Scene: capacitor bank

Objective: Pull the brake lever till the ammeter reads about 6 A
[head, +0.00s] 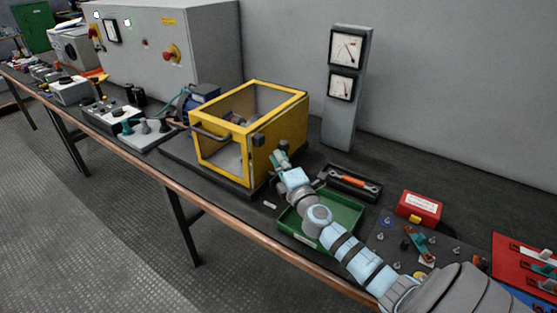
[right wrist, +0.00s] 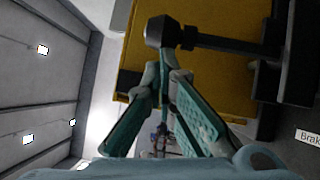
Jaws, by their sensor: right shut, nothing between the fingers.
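A black lever with a dark knob (right wrist: 160,32) and rod (right wrist: 235,43) runs along the yellow guard box (head: 292,128) in the right wrist view. A label there, cut off after "Brak" (right wrist: 309,137), sits near the lever's mount. My right gripper (head: 279,157) is shut and empty beside the box's right side; in the wrist view its fingertips (right wrist: 165,82) are close to the knob, not around it. A grey post carries two dial meters, an upper one (head: 346,48) and a lower one (head: 342,87). Their scales are too small to read. My left gripper is out of view.
A green tray (head: 350,213) lies under my right arm. A dark tray with an orange-handled tool (head: 355,181) and a red box (head: 419,207) are to the right. A grey cabinet (head: 165,45) stands at the left.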

